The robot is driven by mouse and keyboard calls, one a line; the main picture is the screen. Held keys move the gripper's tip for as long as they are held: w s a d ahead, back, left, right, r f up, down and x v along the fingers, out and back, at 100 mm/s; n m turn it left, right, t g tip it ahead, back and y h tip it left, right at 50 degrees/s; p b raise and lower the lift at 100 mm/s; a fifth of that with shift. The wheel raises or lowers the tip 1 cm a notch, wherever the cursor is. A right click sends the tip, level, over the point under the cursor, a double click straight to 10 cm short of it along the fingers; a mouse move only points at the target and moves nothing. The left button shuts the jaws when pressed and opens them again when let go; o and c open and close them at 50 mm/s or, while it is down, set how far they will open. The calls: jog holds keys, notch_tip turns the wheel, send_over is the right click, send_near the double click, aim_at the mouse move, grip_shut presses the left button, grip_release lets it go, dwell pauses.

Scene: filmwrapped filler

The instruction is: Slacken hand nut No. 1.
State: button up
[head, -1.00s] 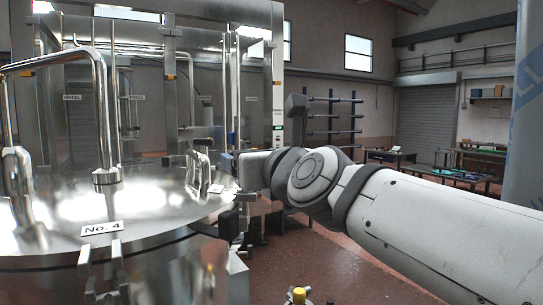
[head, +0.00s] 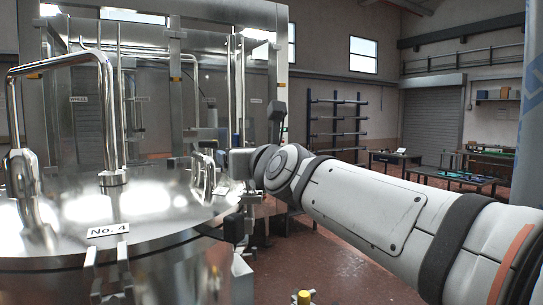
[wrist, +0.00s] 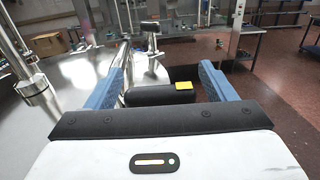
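My gripper (wrist: 163,70) shows in the wrist view with its two blue fingers apart. A black cylinder with a yellow patch (wrist: 150,96) lies across the space between them; I cannot tell whether it is hand nut No. 1 or whether the fingers touch it. In the head view my gripper is at the right rim of the shiny round lid (head: 150,212), largely hidden by my wrist. A label reading No. 4 (head: 108,230) is at the lid's near edge. A smaller white label (head: 221,187) near my gripper is unreadable.
A bent steel pipe handle (head: 112,120) rises from the lid at left. Clamp parts (head: 110,275) hang at the near rim. A yellow-topped fitting (head: 303,297) is low in front. Red floor at right is open, with tables (head: 460,176) further back.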

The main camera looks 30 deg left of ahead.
jog(key=c, duration=0.9)
jog(key=shift+f, duration=0.1)
jog(key=b, duration=0.3)
jog(key=shift+f, duration=0.2)
